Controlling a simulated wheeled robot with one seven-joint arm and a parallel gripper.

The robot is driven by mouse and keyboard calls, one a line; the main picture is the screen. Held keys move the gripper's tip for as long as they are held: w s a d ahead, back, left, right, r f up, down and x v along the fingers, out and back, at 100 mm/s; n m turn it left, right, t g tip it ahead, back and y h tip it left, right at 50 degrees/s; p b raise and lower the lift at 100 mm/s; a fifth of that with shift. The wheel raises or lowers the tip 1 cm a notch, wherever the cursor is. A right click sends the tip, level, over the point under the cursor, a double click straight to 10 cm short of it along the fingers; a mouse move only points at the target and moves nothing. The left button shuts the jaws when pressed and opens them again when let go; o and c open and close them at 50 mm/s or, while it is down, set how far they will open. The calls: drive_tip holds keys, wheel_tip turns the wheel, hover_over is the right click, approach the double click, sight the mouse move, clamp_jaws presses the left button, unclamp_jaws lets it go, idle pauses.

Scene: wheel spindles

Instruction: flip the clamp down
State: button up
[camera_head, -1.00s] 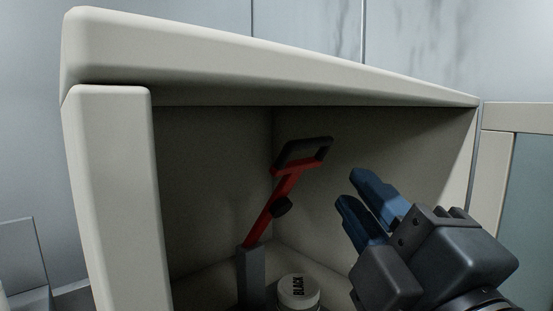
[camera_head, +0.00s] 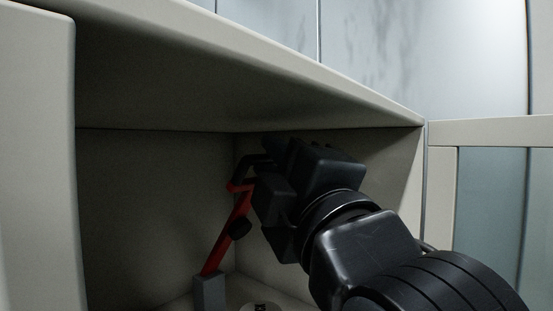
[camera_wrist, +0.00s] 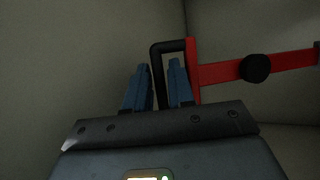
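The clamp (camera_head: 228,233) is a red lever on a grey base (camera_head: 208,291), standing in the cabinet and leaning up to the right. Its black loop handle (camera_wrist: 157,75) is at the upper end. My gripper (camera_wrist: 159,82) is at this handle, with one blue finger on each side of the handle's near bar. The fingers look open, with little room around the bar; firm contact cannot be made out. In the head view my gripper (camera_head: 258,172) covers part of the handle, and its fingertips are hidden.
The cabinet's top panel (camera_head: 250,62) runs close above my gripper, and its left side panel (camera_head: 38,160) stands at the near left. The back wall and right wall are close behind the clamp. A white-lidded container (camera_head: 260,307) is partly visible below.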

drive_tip(key=shift+w+a+r, duration=0.15)
drive_tip(key=shift+w+a, duration=0.1)
drive_tip(key=shift+w, duration=0.2)
clamp_jaws()
